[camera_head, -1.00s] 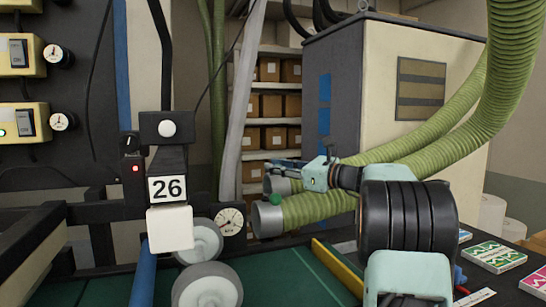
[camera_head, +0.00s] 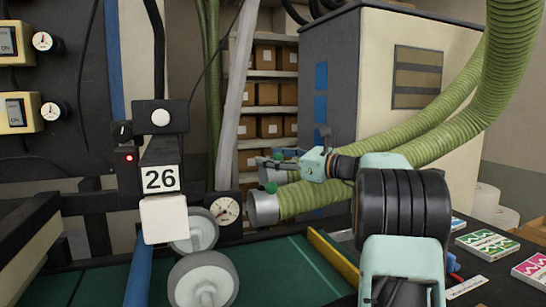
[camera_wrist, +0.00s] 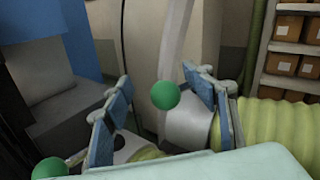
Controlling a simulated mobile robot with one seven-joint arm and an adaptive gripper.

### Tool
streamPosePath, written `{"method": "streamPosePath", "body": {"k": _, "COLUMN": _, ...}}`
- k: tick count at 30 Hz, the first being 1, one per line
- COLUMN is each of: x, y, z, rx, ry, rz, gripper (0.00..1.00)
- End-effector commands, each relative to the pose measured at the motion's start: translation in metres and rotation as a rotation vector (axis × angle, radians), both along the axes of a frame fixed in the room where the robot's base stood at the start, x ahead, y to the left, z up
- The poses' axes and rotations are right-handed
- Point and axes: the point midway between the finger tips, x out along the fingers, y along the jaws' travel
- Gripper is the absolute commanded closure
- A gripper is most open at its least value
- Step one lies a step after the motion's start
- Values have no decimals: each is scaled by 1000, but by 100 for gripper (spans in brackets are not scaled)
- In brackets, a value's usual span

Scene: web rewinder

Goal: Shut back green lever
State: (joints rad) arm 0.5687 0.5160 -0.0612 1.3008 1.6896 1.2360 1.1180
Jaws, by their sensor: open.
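The back green lever shows as a green ball (camera_wrist: 165,95) in the wrist view, beside the grey collar of the far hose. It is framed between the blue-grey fingers of my gripper (camera_wrist: 157,82), which are apart and not visibly closed on it. In the head view the back ball (camera_head: 278,155) shows small at the fingertips of my gripper (camera_head: 282,161). A second green ball (camera_head: 271,187) sits on the near hose's collar, below my gripper. It also shows at the lower left of the wrist view (camera_wrist: 50,172). The lever arms are mostly hidden.
Two ribbed green hoses (camera_head: 440,130) run from the right to the grey collars (camera_head: 263,209). A cabinet (camera_head: 345,80) stands behind my arm. A box marked 26 (camera_head: 160,179) and rollers (camera_head: 204,281) stand at the left. Shelves with cartons (camera_head: 268,92) are behind.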

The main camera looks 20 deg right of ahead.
Motion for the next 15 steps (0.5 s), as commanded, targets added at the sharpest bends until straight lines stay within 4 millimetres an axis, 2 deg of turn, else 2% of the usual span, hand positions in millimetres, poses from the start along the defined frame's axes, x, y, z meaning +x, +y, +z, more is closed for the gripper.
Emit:
{"method": "streamPosePath", "body": {"k": 1, "x": -1, "y": -5, "z": -8, "rx": 1, "ry": 15, "rz": -6, "gripper": 47}}
{"method": "streamPosePath", "body": {"k": 5, "x": -14, "y": -14, "z": -8, "rx": 1, "ry": 14, "rz": -10, "gripper": 47}}
{"method": "streamPosePath", "body": {"k": 15, "x": -74, "y": -51, "z": -1, "rx": -1, "ry": 3, "rz": -7, "gripper": 47}}
